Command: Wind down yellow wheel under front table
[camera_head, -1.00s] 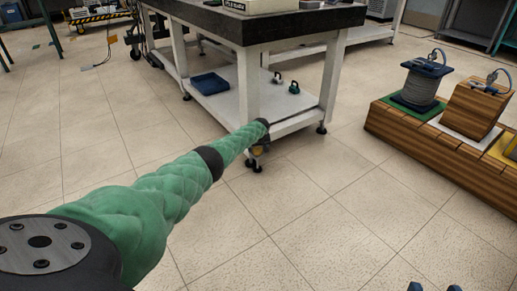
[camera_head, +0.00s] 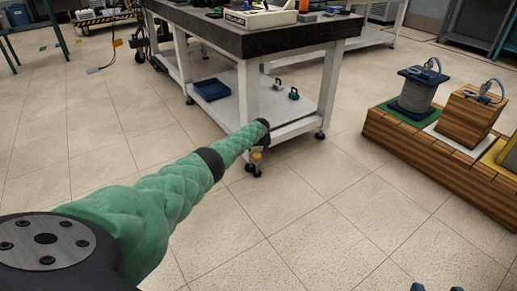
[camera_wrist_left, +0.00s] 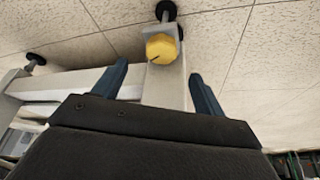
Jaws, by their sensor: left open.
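The yellow wheel (camera_wrist_left: 161,47) sits on the foot of a leg of the front table, in the upper middle of the left wrist view. In the head view the yellow wheel (camera_head: 257,156) is small, low on the table's front leg, just past the end of my left arm. My left gripper (camera_wrist_left: 160,85) is open, its two dark blue fingers on either side of the table leg and short of the wheel. In the head view its fingers are hidden behind my green-sleeved arm. The front table (camera_head: 262,40) has a dark top and white legs.
The table's lower shelf holds a blue tray (camera_head: 212,90) and small green-and-dark items (camera_head: 293,93). A wooden platform (camera_head: 420,145) with a cable spool (camera_head: 417,93) and a wooden block (camera_head: 467,112) stands at right. The tiled floor between is clear.

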